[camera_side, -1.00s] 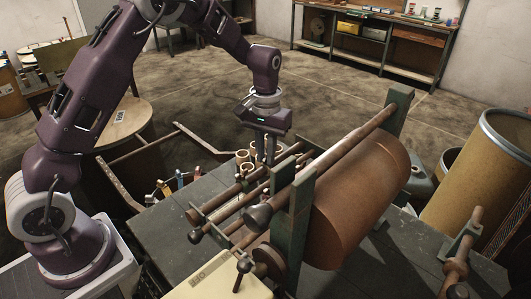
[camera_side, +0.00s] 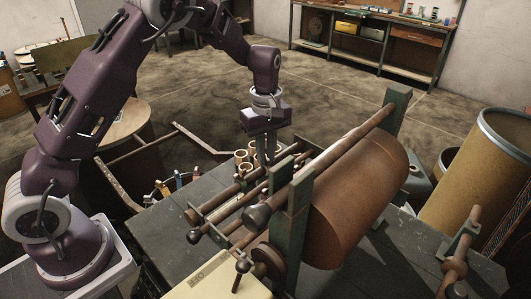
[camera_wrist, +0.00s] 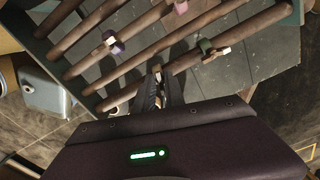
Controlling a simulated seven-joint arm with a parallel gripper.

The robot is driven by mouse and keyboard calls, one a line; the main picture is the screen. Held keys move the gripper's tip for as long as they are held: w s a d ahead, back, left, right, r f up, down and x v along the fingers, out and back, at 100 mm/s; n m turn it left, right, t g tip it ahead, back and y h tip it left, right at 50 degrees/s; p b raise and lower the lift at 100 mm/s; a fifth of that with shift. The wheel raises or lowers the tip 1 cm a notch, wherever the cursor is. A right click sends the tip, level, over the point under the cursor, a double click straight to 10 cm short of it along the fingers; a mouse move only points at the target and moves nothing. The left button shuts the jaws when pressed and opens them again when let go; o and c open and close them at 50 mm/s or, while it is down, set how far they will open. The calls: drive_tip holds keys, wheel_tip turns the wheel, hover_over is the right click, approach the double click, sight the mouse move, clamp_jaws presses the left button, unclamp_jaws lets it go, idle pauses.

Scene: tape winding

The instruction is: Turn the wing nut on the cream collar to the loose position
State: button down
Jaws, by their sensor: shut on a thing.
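Parallel brown rods (camera_wrist: 80,40) run close around the fingers. The brown roller (camera_side: 362,200) and a green upright post (camera_side: 291,225) stand to the right. Part of the grey table top (camera_side: 165,232) is clear at the left.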

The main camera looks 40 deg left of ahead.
drive_tip(key=shift+n, duration=1.5)
drive_tip(key=c, duration=1.5)
unclamp_jaws()
